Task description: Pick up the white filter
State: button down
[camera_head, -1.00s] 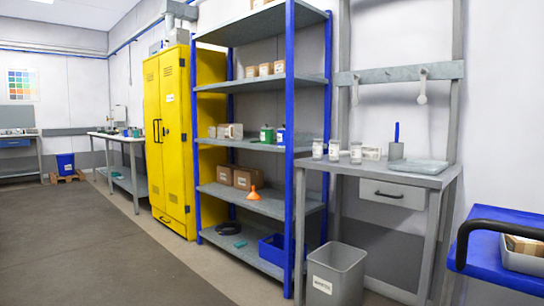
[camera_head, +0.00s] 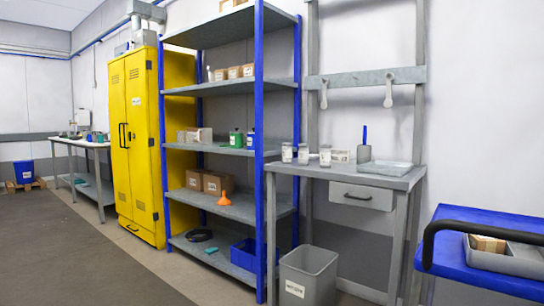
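I cannot single out a white filter for certain in the head view. Small pale things that show are a whitish item (camera_head: 203,134) on the middle level of the shelving rack, white-labelled jars (camera_head: 303,154) and a small white box (camera_head: 340,156) on the grey workbench. Two white scoop-like tools (camera_head: 388,92) hang from the rail above the bench. My gripper is not in view.
The shelving rack (camera_head: 260,145) stands beside a yellow cabinet (camera_head: 138,150). A grey bin (camera_head: 308,276) is on the floor by the workbench (camera_head: 335,178). A blue cart (camera_head: 455,262) with a black handle and grey tray is at the right. Open floor (camera_head: 70,255) lies left.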

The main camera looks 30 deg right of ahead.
aim_at(304, 151)
jog(key=z, duration=0.05)
jog(key=i, duration=0.6)
jog(key=z, duration=0.85)
jog(key=i, duration=0.45)
jog(key=z, duration=0.45)
